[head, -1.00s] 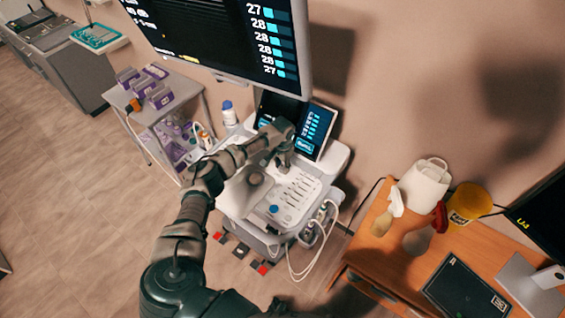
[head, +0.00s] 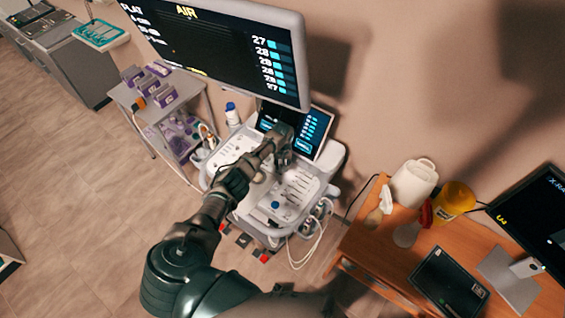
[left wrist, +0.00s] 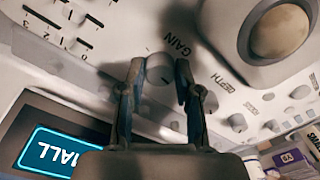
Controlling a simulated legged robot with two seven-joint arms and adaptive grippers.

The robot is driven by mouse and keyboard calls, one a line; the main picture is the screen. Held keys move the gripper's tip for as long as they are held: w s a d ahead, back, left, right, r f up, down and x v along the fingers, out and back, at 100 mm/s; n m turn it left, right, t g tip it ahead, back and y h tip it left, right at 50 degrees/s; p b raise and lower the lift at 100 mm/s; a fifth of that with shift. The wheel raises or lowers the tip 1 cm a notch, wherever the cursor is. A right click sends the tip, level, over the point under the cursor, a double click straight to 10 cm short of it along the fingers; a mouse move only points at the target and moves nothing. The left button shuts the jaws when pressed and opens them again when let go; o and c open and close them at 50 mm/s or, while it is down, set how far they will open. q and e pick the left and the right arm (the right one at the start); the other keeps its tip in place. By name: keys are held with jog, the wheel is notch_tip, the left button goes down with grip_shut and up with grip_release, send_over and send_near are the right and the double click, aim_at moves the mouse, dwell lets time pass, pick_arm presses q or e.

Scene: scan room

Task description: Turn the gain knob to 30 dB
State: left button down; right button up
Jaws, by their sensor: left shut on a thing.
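The round pale gain knob (left wrist: 158,72) is on the console panel in the left wrist view, beside the printed word GAIN. My left gripper (left wrist: 157,80) has one finger on each side of the knob and is shut on it. In the head view, my left gripper (head: 284,160) is down at the console (head: 255,205), and its fingers hide the knob there. The knob's exact setting cannot be read. My right gripper is not in view.
A trackball (left wrist: 283,32) and a DEPTH label are close to the gripper. The console's tilted screen (head: 312,128) stands just behind, under a large monitor (head: 235,50) showing values of 27 to 29. A wooden desk (head: 365,262) is to the right.

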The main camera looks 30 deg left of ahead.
pick_arm(q)
jog(key=shift+n, duration=0.5)
jog(key=c, duration=0.8)
grip_release()
jog(key=shift+w+f, duration=0.1)
notch_tip(320, 180, up, 12)
jog(key=shift+w, duration=0.1)
